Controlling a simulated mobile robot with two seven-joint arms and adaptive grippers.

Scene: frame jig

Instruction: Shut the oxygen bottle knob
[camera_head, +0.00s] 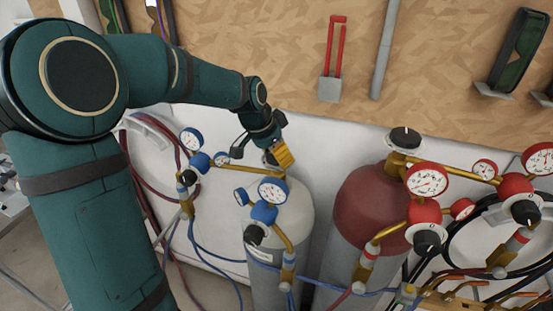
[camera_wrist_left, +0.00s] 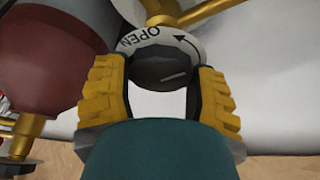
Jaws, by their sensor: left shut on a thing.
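The oxygen bottle (camera_head: 290,215) is the pale cylinder with blue-rimmed gauges (camera_head: 272,190) in the head view. Its dark knob (camera_wrist_left: 162,72), with a pale disc marked OPEN and an arrow (camera_wrist_left: 140,38), shows in the left wrist view. My left gripper (camera_head: 283,155) reaches down to the top of this bottle. In the wrist view its yellow-padded fingers (camera_wrist_left: 158,95) stand on both sides of the knob and are shut on it. The knob is mostly hidden by the gripper in the head view. My right gripper is not in view.
A bottle with a dark red top (camera_head: 372,205) stands to the right, with red gauges (camera_head: 427,180) and a black knob (camera_head: 405,138). More blue gauges (camera_head: 192,139) and hoses are at the left. A wooden board (camera_head: 270,50) rises behind.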

